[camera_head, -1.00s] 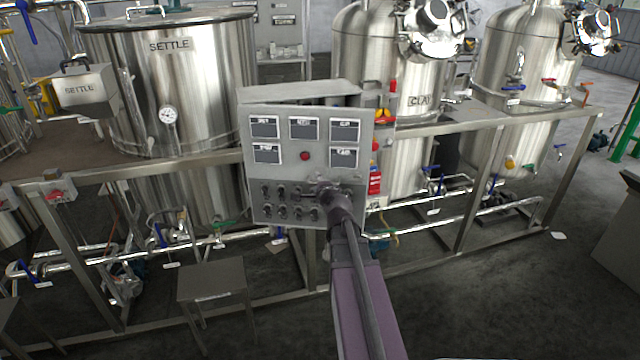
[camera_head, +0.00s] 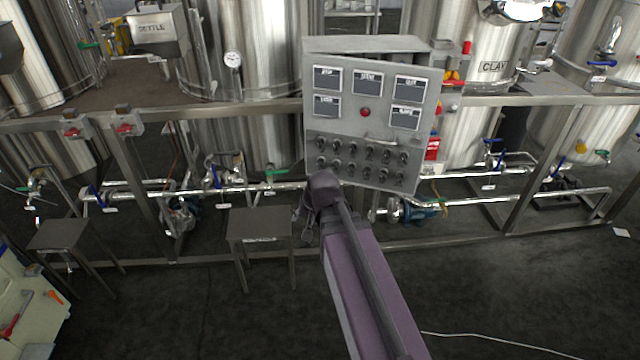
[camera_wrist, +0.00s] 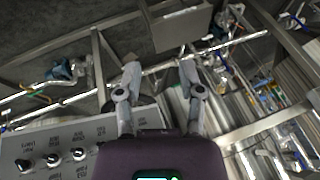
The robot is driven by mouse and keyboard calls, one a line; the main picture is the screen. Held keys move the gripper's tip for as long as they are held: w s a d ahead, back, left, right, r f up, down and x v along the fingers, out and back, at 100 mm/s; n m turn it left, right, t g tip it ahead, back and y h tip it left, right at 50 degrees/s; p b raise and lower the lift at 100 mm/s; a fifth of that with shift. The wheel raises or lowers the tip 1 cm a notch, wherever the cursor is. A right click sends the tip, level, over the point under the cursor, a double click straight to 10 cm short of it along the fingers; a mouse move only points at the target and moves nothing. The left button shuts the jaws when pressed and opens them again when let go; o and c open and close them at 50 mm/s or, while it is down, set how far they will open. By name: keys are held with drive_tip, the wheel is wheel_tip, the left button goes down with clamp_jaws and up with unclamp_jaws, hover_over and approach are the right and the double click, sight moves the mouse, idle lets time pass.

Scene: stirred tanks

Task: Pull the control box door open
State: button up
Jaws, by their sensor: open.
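The control box (camera_head: 365,115) is a grey metal cabinet mounted at the frame's rail in the head view. Its front door carries several dark display panels, a red button (camera_head: 365,112), a horizontal handle (camera_head: 392,140) and rows of black knobs. The door looks shut. My gripper (camera_head: 308,215) is at the box's lower left corner in the head view, its fingers small and partly hidden by my wrist. In the wrist view my gripper (camera_wrist: 158,75) has its two fingers spread apart with nothing between them. Part of the knob panel (camera_wrist: 65,150) shows at the lower left there.
A small grey stool (camera_head: 260,224) stands on the floor left of the box. Metal rails, pipes and valves run behind and below. Large steel tanks (camera_head: 270,50) stand behind. The floor in front (camera_head: 500,290) is mostly clear.

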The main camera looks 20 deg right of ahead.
drive_tip(key=s+a+f+n+g+h, duration=0.1)
drive_tip(key=s+a+n+g, duration=0.2)
drive_tip(key=s, duration=0.5)
drive_tip(key=shift+s+a+f+n+g+h, duration=0.15)
drive_tip(key=shift+s+f+n+g+h, duration=0.25)
drive_tip(key=shift+n+g, duration=0.35)
